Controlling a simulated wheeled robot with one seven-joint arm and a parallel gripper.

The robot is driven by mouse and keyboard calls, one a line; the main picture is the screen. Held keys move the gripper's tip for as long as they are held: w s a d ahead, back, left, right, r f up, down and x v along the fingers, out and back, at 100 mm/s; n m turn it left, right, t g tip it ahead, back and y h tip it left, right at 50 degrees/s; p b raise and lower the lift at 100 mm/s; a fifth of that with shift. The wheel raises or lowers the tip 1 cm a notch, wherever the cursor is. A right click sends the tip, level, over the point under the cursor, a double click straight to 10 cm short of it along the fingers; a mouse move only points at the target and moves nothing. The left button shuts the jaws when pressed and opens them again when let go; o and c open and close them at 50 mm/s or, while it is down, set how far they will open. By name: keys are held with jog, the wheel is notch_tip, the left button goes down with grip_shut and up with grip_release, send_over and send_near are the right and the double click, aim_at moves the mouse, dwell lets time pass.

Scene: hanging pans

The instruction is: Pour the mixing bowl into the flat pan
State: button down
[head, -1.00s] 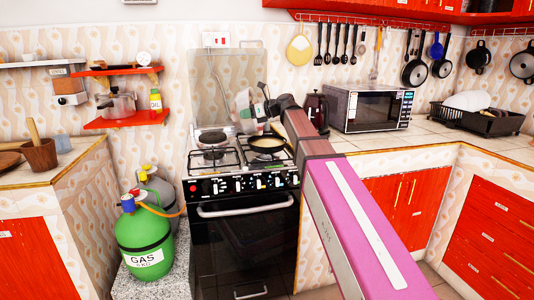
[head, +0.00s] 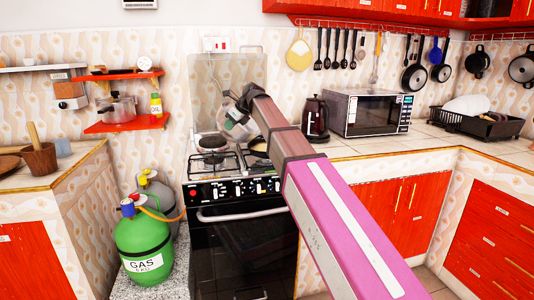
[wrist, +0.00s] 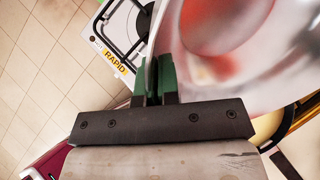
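The mixing bowl (head: 231,126) is a shiny metal bowl above the stove in the head view. It fills the upper right of the wrist view (wrist: 258,52), with a blurred red patch on its surface. My gripper (wrist: 157,66) has its green fingers shut on the bowl's rim; in the head view it is small and dark (head: 243,104). The flat pan (head: 258,148), yellowish inside with a dark rim, sits on the right side of the hob, mostly hidden by my arm. Part of it shows under the bowl at the lower right of the wrist view (wrist: 269,126).
The stove (head: 235,190) has a burner plate (head: 211,143) left of the pan and a raised glass lid (head: 215,82) behind. A kettle (head: 315,118) and microwave (head: 368,112) stand on the right counter. A green gas cylinder (head: 143,245) stands left of the stove.

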jog(key=shift+w+a+h, duration=0.15)
jog(key=shift+a+h, duration=0.35)
jog(key=a+f+h+b, duration=0.3)
jog(key=a+f+h, duration=0.3)
jog(key=a+h, duration=0.1)
jog(key=shift+w+n+g, duration=0.2)
jog(key=shift+n+g, duration=0.2)
jog(key=shift+a+f, duration=0.1)
dwell(0.8)
